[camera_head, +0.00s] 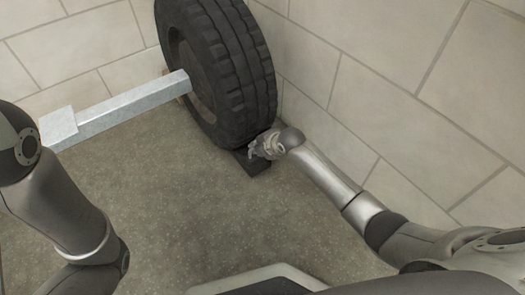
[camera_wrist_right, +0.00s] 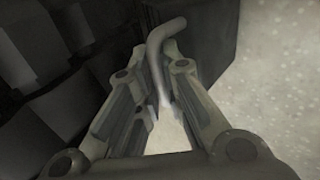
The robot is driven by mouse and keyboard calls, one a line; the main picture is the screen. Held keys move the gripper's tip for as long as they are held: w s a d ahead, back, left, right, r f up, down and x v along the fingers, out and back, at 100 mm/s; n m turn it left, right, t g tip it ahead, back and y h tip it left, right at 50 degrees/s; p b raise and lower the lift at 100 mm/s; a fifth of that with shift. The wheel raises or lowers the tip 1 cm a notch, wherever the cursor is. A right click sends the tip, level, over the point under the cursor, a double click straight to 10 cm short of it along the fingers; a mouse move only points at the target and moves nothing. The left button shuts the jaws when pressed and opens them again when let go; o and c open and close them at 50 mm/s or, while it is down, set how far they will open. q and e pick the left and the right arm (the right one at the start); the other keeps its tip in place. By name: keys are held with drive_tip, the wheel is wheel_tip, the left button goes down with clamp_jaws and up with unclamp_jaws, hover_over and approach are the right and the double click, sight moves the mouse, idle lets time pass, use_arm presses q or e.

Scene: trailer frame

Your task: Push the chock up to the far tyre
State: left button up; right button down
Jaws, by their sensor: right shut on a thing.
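The far tyre (camera_head: 235,75) is a large black treaded wheel standing upright by the wall corner. The chock (camera_head: 258,168) is a dark, low block on the floor at the foot of the tyre's tread. It lies close against the tyre, but I cannot tell whether they touch. My right gripper (camera_head: 259,151) is over the chock and partly hides it. In the right wrist view the fingers (camera_wrist_right: 160,90) are shut on a bent grey bar, the chock's handle (camera_wrist_right: 166,35). My left arm shows at the left, but its gripper is not visible.
A pale metal axle beam (camera_head: 120,108) runs left from the wheel hub, above the floor. Block walls (camera_head: 400,60) stand behind and right of the tyre, close to my right arm. The speckled floor (camera_head: 190,210) in front is clear.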

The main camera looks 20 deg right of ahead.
drive_tip(key=shift+w+a, duration=0.1)
drive_tip(key=shift+w, duration=0.15)
drive_tip(key=shift+w, duration=0.15)
drive_tip(key=shift+w+a, duration=0.15)
drive_tip(key=shift+w, duration=0.15)
drive_tip(key=c, duration=1.5)
unclamp_jaws()
drive_tip(key=shift+c, duration=0.2)
drive_tip(key=shift+o, duration=0.3)
drive_tip(key=shift+r, duration=0.15)
drive_tip(key=shift+s+r, duration=0.25)
drive_tip(key=shift+r, duration=0.15)
drive_tip(key=v, duration=1)
drive_tip(key=shift+s+d, duration=0.35)
drive_tip(key=shift+s, duration=0.2)
